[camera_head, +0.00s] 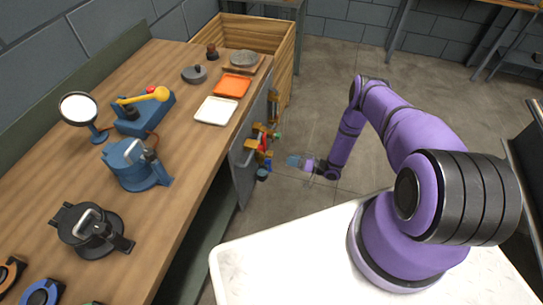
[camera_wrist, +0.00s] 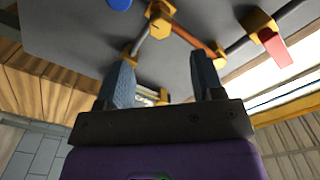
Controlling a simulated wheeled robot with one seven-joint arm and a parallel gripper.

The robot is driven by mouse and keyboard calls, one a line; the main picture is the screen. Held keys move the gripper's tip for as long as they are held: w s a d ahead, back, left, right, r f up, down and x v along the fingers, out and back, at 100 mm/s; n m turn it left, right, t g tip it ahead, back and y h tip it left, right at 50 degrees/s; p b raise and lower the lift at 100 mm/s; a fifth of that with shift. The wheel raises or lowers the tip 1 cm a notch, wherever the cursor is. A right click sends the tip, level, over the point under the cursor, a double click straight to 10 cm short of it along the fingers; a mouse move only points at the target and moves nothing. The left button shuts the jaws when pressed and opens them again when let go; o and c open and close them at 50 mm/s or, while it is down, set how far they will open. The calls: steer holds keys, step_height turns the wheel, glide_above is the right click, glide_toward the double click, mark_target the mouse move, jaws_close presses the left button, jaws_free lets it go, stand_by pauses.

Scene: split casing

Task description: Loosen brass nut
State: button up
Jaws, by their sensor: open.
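I cannot tell which one is the brass nut. My gripper (camera_wrist: 160,62) is open, its two dark fingers apart and pointing at the panel. Another yellow piece shows low between the fingers, partly hidden. In the head view my gripper (camera_head: 291,161) is just right of the fittings, apparently apart from them.
A red lever (camera_wrist: 274,47) hangs from the fitting at upper right, and a blue part (camera_wrist: 120,4) is at the top edge. The workbench (camera_head: 185,190) holds trays and blue devices. A wooden crate (camera_head: 252,32) stands behind it.

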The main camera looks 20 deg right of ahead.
mark_target(271, 155)
steer(key=x, duration=1)
steer(key=c, duration=0.9)
